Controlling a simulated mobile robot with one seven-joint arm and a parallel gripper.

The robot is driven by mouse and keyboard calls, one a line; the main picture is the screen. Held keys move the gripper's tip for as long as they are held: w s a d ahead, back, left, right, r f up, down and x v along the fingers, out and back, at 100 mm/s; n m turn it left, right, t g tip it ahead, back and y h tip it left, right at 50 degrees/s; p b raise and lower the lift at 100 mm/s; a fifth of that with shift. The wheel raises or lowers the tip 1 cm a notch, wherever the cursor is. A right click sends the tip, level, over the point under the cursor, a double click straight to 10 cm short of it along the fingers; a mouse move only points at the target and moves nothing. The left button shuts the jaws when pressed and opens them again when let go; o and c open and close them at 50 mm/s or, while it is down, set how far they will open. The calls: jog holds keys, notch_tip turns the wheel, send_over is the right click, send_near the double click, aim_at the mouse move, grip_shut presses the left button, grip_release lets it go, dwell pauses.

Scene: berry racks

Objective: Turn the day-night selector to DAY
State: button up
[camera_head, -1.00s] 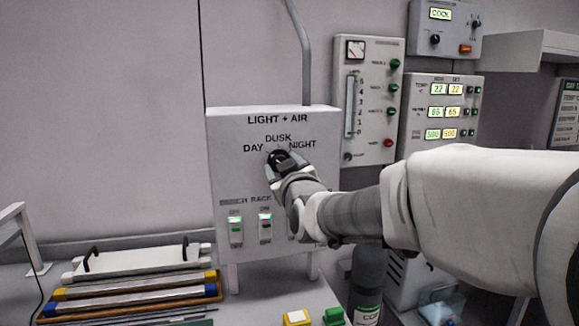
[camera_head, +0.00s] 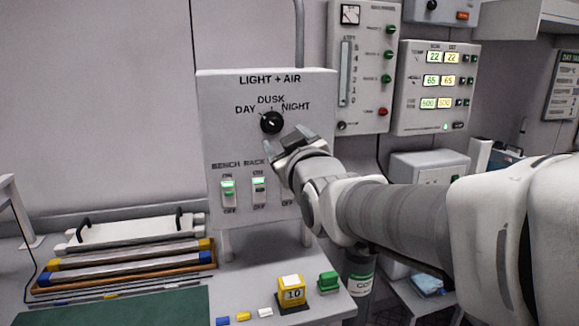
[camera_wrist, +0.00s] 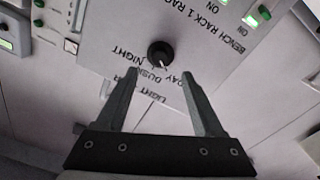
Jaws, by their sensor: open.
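The day-night selector is a round black knob (camera_head: 271,122) on the grey LIGHT + AIR panel (camera_head: 222,100), below the words DAY, DUSK and NIGHT. In the wrist view the knob (camera_wrist: 159,52) shows a small pale mark on the side of the DUSK and DAY lettering; I cannot tell exactly which word it points at. My gripper (camera_head: 290,143) is open and empty, just below and right of the knob in the head view. In the wrist view the knob appears beyond and between the two fingertips (camera_wrist: 159,76), apart from both.
Bench and rack switches (camera_head: 228,193) with green lights sit low on the panel, close to my gripper. On the bench are a white tray with black handles (camera_head: 130,232), a yellow block marked 10 (camera_head: 291,289) and a green block (camera_head: 328,281). Gauge panels stand at the right.

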jog(key=v, duration=0.9)
jog(key=shift+s+b, duration=0.15)
jog(key=shift+b, duration=0.3)
jog(key=shift+r, duration=0.1)
jog(key=s+d+f+m+g+h, duration=0.2)
jog(key=s+d+f+m+g, duration=0.3)
jog(key=s+f, duration=0.4)
jog(key=s+d+f+m+g+h, duration=0.25)
jog(key=s+d+f+g, duration=0.45)
jog(key=f, duration=0.4)
notch_tip(320, 180, up, 12)
jog(key=p, duration=1.2)
jog(key=shift+s, duration=0.2)
jog(key=shift+o, duration=0.2)
jog(key=shift+d, duration=0.15)
